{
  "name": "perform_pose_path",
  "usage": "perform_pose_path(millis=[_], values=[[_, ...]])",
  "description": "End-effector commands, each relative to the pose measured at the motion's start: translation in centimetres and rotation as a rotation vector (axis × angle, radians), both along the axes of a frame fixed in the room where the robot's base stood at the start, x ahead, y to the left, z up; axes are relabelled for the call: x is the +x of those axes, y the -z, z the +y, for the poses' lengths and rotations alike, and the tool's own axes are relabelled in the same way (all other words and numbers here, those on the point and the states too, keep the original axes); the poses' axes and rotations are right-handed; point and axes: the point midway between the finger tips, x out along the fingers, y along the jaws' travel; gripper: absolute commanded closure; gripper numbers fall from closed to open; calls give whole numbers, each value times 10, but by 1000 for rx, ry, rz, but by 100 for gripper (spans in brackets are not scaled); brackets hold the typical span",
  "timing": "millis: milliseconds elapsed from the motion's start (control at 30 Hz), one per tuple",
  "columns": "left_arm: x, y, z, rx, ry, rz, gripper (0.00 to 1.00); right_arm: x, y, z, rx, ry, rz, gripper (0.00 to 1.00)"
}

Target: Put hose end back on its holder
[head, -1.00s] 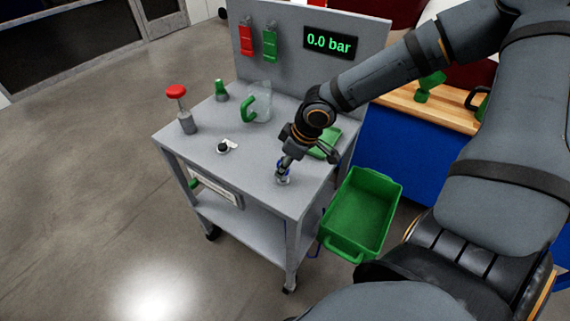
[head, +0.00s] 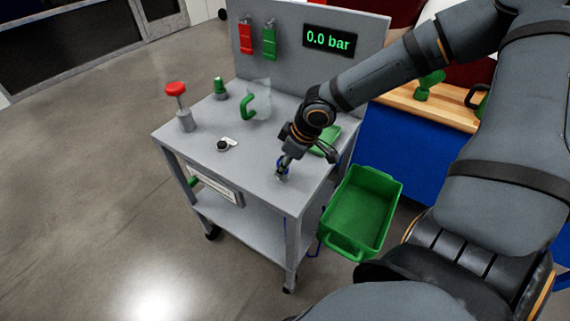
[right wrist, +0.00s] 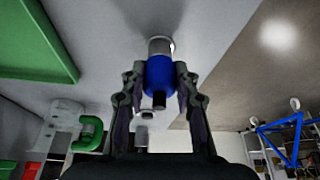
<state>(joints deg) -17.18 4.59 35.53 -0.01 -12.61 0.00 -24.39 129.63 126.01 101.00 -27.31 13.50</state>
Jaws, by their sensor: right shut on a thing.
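My right gripper (head: 282,168) is shut on the blue hose end (right wrist: 160,75), low over the front right part of the grey cart top (head: 255,165). In the right wrist view the blue body sits between the two fingers (right wrist: 160,88), with a dark stub toward the camera. A silver metal cylinder (right wrist: 160,45) lies in line with its far end, close to the cart top. I cannot tell whether this cylinder is the holder or part of the hose end. My left gripper is not in view.
A glass jug with green handle (head: 249,106), a red-topped post (head: 176,90), a green-capped part (head: 219,88) and a black knob (head: 223,145) stand on the cart. A green bin (head: 365,210) is at its right. The back panel display (head: 329,39) reads 0.0 bar.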

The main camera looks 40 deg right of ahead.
Motion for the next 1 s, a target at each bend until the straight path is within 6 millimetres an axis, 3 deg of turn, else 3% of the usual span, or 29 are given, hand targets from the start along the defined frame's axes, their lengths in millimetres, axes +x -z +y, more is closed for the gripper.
perform_pose_path(millis=[200, 233, 433, 633, 700, 1000], values=[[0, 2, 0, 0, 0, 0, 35, -8, 8, 3, 3, -3, 25, 100], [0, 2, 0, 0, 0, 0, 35, -8, 8, 3, 3, -3, 25, 69], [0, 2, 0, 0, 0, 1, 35, -7, 7, 2, 2, -2, 20, 44], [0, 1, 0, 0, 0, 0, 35, -5, 5, 2, 2, -2, 15, 44], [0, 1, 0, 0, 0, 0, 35, -5, 5, 2, 2, -2, 15, 36], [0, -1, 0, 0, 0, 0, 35, -4, 2, 1, 2, -2, 13, 36]])
